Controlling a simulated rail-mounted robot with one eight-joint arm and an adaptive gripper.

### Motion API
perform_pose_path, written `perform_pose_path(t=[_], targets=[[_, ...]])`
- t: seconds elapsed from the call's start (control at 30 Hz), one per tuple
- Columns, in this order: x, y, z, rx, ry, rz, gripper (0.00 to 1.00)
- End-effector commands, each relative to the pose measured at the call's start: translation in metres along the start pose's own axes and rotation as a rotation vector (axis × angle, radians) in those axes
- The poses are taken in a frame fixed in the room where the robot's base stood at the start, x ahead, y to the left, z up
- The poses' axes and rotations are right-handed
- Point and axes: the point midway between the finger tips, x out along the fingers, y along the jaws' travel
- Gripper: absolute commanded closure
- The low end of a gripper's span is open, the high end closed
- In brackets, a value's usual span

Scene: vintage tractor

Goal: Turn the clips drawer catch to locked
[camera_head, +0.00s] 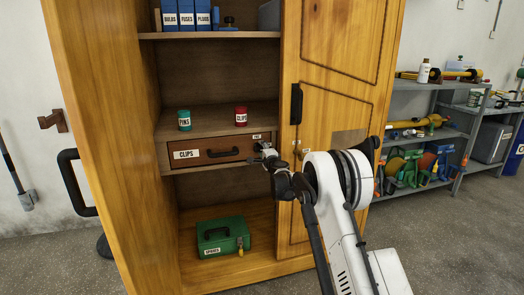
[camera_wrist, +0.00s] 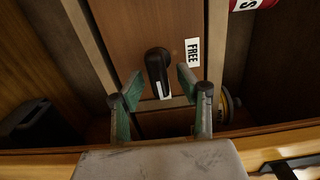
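The brown clips drawer (camera_head: 193,154) is shut in the open wooden cabinet, with a CLIPS label and a dark handle (camera_head: 222,153). Its catch is a black lever (camera_wrist: 157,68) near the drawer's right end. In the wrist view a white FREE label (camera_wrist: 193,52) is beside the catch, apart from it; in the head view it is above. A small white patch shows at the lever's lower end. My gripper (camera_wrist: 160,77) is open, with one green finger on each side of the catch and visible gaps. In the head view my gripper (camera_head: 268,157) largely hides the catch.
A green tin (camera_head: 184,121) and a red tin (camera_head: 241,117) stand on the shelf above the drawer. The cabinet's right door (camera_head: 330,65) is close beside my arm. A green box (camera_head: 222,237) sits below. Loaded metal shelves (camera_head: 440,85) stand at right.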

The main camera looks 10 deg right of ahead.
Motion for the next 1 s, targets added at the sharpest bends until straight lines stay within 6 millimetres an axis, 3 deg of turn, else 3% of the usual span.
perform_pose_path(t=[0.27, 0.7, 1.0], targets=[[-0.022, 0.000, 0.000, 0.000, 0.001, 0.000, 0.65], [-0.101, 0.000, 0.000, 0.000, 0.000, 0.000, 0.65], [-0.120, 0.000, 0.000, 0.000, -0.001, 0.000, 0.65]])
